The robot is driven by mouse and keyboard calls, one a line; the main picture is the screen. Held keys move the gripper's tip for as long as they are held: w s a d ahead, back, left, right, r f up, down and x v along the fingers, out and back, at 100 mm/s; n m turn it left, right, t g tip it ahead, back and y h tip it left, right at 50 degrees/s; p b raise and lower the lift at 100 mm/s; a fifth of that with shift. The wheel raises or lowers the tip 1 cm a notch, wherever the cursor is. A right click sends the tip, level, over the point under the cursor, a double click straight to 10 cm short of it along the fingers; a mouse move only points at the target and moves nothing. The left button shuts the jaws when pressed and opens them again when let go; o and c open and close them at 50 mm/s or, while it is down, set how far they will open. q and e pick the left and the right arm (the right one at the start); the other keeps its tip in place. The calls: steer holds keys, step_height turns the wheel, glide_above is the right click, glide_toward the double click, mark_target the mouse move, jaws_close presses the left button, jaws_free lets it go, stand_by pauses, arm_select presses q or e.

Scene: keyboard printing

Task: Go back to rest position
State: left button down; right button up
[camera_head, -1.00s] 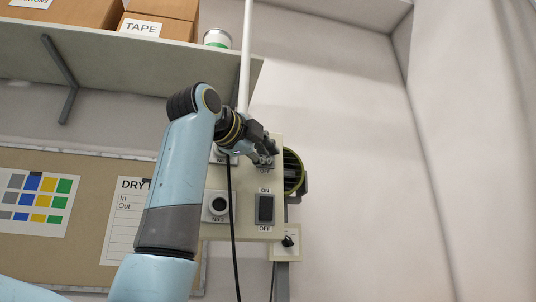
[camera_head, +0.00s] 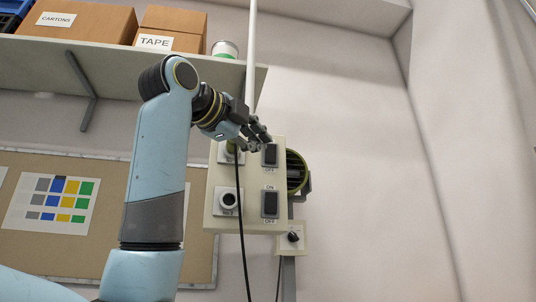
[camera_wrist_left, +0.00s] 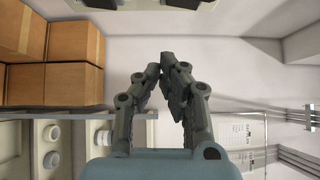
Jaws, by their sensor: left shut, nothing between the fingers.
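My left gripper (camera_head: 262,142) is in front of the upper part of a beige switch panel (camera_head: 249,226) in the head view. Its fingers overlap the area around the upper dark switch (camera_head: 270,155); I cannot tell from this view whether they touch it. In the left wrist view the gripper (camera_wrist_left: 164,60) has its fingertips together with nothing between them. A lower dark switch (camera_head: 270,204) marked ON shows clear of the hand. A round black knob (camera_head: 228,200) sits to its left. My right gripper does not show.
A shelf (camera_head: 140,58) with a CARTONS box (camera_head: 75,20), a TAPE box (camera_head: 172,28) and a white-green can (camera_head: 225,49) is above the arm. A cork board (camera_head: 105,235) hangs at left. A white pole (camera_head: 250,60) rises above the panel. The right wall is clear.

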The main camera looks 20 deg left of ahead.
arm_select(q)
steer(key=shift+s+a+f, duration=0.2)
steer(key=shift+s+a, duration=0.1)
steer(key=shift+s, duration=0.1)
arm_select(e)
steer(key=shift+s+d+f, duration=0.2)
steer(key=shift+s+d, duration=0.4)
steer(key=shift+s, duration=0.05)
